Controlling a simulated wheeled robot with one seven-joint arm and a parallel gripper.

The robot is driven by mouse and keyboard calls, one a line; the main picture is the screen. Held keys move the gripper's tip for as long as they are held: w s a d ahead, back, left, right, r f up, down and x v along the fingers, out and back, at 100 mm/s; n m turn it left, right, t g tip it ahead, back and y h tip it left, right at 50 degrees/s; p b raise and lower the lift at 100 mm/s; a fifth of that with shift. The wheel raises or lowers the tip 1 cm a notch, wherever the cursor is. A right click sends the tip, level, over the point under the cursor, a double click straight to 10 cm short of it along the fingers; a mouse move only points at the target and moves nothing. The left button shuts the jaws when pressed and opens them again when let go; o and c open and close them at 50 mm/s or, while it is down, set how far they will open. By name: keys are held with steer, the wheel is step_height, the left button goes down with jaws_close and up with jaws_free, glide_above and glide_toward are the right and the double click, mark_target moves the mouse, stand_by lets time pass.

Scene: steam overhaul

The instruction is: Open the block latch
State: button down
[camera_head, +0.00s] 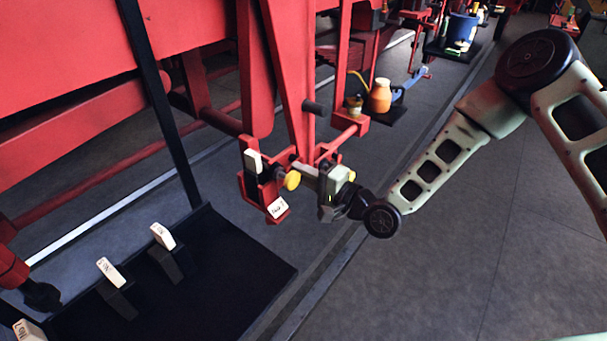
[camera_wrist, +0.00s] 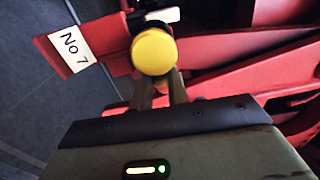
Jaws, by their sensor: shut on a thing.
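The block latch is at the red bracket (camera_head: 250,188) hanging at the foot of the red frame. Its round yellow knob (camera_head: 292,180) sticks out on the right side, and it shows large in the wrist view (camera_wrist: 153,50). A white "No 7" label (camera_wrist: 70,50) is fixed to the red plate beside it, also visible in the head view (camera_head: 277,207). A dark block with a white top tag (camera_head: 253,162) sits in the bracket. My gripper (camera_head: 300,172) reaches in from the right, its fingers (camera_wrist: 161,90) shut on the yellow knob. The knob hides the fingertips.
A black tray (camera_head: 225,265) at lower left carries several dark blocks with white tags (camera_head: 163,236). Red beams (camera_head: 290,80) stand close above the bracket. The grey floor (camera_head: 420,270) at right is clear.

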steer(key=shift+d+f+b, duration=0.1)
steer(key=shift+f+b, duration=0.2)
steer(key=shift+f, duration=0.25)
steer(key=shift+w+f, duration=0.1)
steer(key=shift+w+d+f+b, duration=0.2)
steer(key=shift+f+b, duration=0.15)
steer(key=shift+b, duration=0.2)
